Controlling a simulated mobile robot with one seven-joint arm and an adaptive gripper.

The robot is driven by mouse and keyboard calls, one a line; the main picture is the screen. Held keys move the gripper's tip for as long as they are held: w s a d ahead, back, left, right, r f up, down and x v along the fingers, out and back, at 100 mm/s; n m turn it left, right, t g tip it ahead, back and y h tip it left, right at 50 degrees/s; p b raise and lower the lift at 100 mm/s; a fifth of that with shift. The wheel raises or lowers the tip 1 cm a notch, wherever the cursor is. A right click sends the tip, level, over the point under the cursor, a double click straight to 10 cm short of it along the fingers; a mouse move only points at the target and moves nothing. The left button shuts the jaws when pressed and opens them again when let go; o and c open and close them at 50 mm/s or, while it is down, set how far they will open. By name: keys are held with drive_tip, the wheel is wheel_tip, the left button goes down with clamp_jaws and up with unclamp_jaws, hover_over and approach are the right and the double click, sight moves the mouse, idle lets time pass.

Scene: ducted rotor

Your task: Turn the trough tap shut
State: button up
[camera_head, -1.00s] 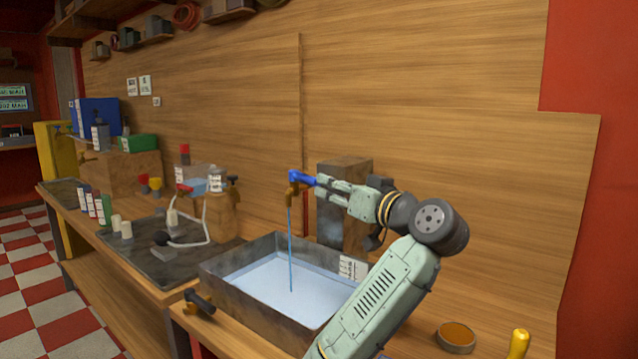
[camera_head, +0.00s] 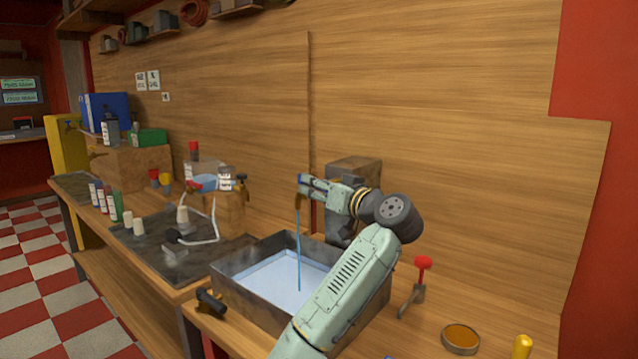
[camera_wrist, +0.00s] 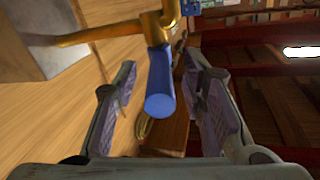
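The trough tap is brass (camera_wrist: 105,33) with a blue lever handle (camera_wrist: 160,85). In the head view, the blue handle (camera_head: 301,178) shows at the tip of my gripper (camera_head: 316,188), which hides most of the tap. A thin blue stream of water (camera_head: 298,245) falls from the tap into the grey metal trough (camera_head: 245,298), which holds pale water (camera_head: 280,278). In the wrist view, my gripper (camera_wrist: 161,88) is open, with its purple-padded fingers on either side of the blue handle. Gaps show between the handle and both pads.
A stone-like block (camera_head: 352,172) stands behind my arm against the wooden wall. A red-topped valve (camera_head: 422,264) and an amber dish (camera_head: 460,338) are at the right. A black-handled valve (camera_head: 210,300) sits left of the trough. Bottles and a dark tray (camera_head: 165,250) lie further left.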

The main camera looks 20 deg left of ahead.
drive_tip(key=shift+c, duration=0.5)
clamp_jaws()
idle(0.4)
